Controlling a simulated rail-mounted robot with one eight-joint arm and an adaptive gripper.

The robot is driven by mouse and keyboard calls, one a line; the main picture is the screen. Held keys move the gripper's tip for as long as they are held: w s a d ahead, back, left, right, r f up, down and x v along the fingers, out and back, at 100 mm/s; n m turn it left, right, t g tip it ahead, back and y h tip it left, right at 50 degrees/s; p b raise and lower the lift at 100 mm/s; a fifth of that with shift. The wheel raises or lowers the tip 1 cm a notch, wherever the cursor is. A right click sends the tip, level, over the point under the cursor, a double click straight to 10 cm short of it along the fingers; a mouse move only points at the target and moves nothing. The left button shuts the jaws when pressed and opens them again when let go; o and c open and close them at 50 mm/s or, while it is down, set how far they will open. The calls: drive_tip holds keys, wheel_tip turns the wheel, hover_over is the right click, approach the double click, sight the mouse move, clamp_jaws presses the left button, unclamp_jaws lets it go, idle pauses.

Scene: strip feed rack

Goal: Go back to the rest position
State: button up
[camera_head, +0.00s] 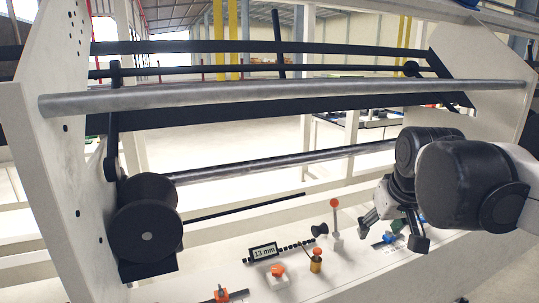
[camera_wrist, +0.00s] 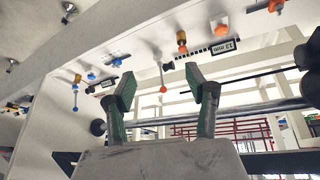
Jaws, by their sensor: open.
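My gripper (camera_head: 394,230) is at the right of the rack in the head view, hanging from my arm just above the white lower panel (camera_head: 345,262). In the wrist view its two green-padded fingers (camera_wrist: 160,86) stand wide apart with nothing between them. Small fittings on the panel lie close to the fingers in the head view. I cannot tell whether the fingers touch any of them.
A black roller (camera_head: 147,222) sits at the left end. A grey bar (camera_head: 290,95) spans the rack above, with a second bar (camera_head: 280,162) behind my arm. A "13 mm" display (camera_head: 263,252), an orange-topped lever (camera_head: 335,215) and an orange knob (camera_head: 277,270) stand on the panel.

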drive_tip(key=s+a+f, duration=0.1)
drive_tip(key=s+f, duration=0.3)
drive_tip(key=s, duration=0.3)
drive_tip(key=s+a+f+m+t, duration=0.1)
drive_tip(key=s+a+f, duration=0.1)
drive_tip(key=s+f, duration=0.2)
drive_tip(key=s, duration=0.3)
drive_tip(key=shift+a+f+t, duration=0.15)
drive_tip(key=shift+a+t, duration=0.05)
drive_tip(key=shift+t, duration=0.1)
drive_tip(key=shift+c, duration=0.5)
